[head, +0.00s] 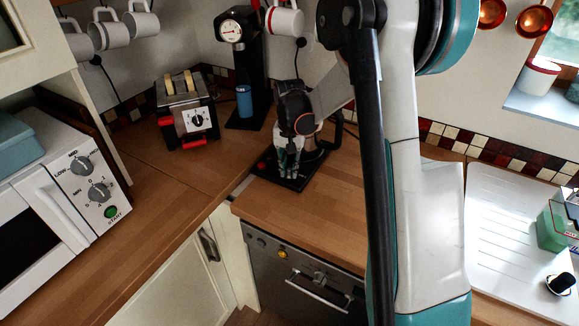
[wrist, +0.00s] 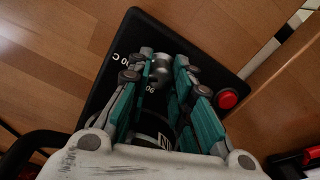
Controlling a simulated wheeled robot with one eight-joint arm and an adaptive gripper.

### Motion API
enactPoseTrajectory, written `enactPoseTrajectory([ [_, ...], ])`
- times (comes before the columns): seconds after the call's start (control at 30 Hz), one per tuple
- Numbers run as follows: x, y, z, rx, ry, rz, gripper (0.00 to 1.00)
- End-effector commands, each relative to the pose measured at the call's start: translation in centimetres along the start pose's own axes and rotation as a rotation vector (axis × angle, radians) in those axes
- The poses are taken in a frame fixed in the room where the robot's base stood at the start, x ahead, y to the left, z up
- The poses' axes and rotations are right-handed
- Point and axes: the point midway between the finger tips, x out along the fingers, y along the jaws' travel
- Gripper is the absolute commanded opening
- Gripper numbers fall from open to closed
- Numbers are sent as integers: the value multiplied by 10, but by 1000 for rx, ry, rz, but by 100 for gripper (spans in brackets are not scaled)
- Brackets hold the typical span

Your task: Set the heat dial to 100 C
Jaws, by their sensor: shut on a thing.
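The black appliance base (head: 297,184) stands on the wooden counter, and it also shows in the wrist view (wrist: 135,35). Its small grey heat dial (wrist: 160,67) sits between my fingertips. White markings ending in "0 C" lie left of the dial, and "90" lies just below it. A red button (wrist: 227,99) is at the base's right edge in the wrist view. My gripper (wrist: 162,75) points down over the base and is shut on the dial; it also shows in the head view (head: 288,172). My fingers partly hide the dial and its scale, so its exact setting is unclear.
A metal kettle (head: 312,160) with a black handle is close behind my gripper. A toaster (head: 187,115) and a black machine with a gauge (head: 243,75) stand to the left. A white microwave (head: 60,200) is at far left. The counter in front is clear.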

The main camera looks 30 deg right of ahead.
Motion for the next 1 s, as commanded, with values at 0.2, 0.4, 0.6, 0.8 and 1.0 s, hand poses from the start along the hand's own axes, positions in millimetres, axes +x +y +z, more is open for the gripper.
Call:
enactPoseTrajectory([
  [0.2, -1, 0, -1, 48, 2, 0, 0],
  [0.4, -1, 0, -1, 59, 2, 0, 0],
  [0.6, -1, 0, -1, 59, 2, 0, 0],
  [0.8, -1, 0, -1, 59, 2, 0, 41],
  [1.0, 0, 2, -1, 60, 1, 2, 41],
])
